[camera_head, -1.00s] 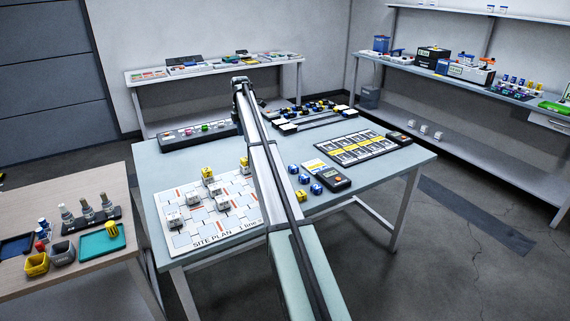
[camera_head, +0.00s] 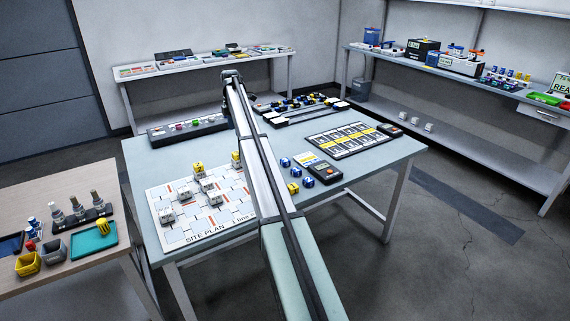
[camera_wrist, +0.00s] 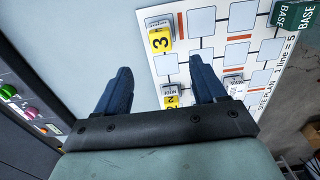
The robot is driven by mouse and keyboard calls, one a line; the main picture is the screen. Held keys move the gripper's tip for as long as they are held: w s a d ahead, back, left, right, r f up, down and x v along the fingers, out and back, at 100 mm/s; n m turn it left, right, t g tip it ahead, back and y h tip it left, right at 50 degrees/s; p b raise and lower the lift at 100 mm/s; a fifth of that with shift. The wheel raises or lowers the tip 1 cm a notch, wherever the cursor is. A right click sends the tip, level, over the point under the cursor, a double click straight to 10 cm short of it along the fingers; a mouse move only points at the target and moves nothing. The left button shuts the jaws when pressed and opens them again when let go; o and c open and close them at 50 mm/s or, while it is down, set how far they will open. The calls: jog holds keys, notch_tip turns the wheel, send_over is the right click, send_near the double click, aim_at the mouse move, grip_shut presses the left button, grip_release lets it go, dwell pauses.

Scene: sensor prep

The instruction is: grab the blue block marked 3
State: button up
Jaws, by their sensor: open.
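Small blue blocks (camera_head: 297,173) stand in a loose group on the table, right of my arm in the head view; their markings are too small to read. In the wrist view my gripper (camera_wrist: 160,68) is open and empty, its two dark blue fingers spread apart. A yellow-and-white block marked 3 (camera_wrist: 160,38) lies on the site plan beyond the fingertips. Another yellow-and-white block (camera_wrist: 171,96) shows between the fingers. No blue block shows in the wrist view. In the head view my gripper is hidden at the far end of the arm.
The site plan board (camera_head: 185,236) carries several blocks. A yellow block (camera_head: 293,188) and a handheld device (camera_head: 325,172) sit near the blue blocks. A labelled card board (camera_head: 350,140) lies to the right.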

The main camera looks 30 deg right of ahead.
jog(key=s+d+f+m, duration=0.1)
jog(key=s+d, duration=0.4)
jog(key=d, duration=0.7)
send_over(285, 160)
jog(key=shift+n, duration=0.3)
jog(key=f, duration=0.7)
jog(key=d+f, duration=0.1)
jog(key=f, duration=0.2)
jog(key=shift+w+f, duration=0.1)
jog(key=shift+f, duration=0.25)
jog(key=shift+a+f, duration=0.2)
jog(key=shift+f, duration=1.2)
jog(key=shift+a+f, duration=0.2)
jog(key=shift+f, duration=1.15)
jog(key=c, duration=1.1)
jog(key=shift+r, duration=0.1)
jog(key=shift+c, duration=0.2)
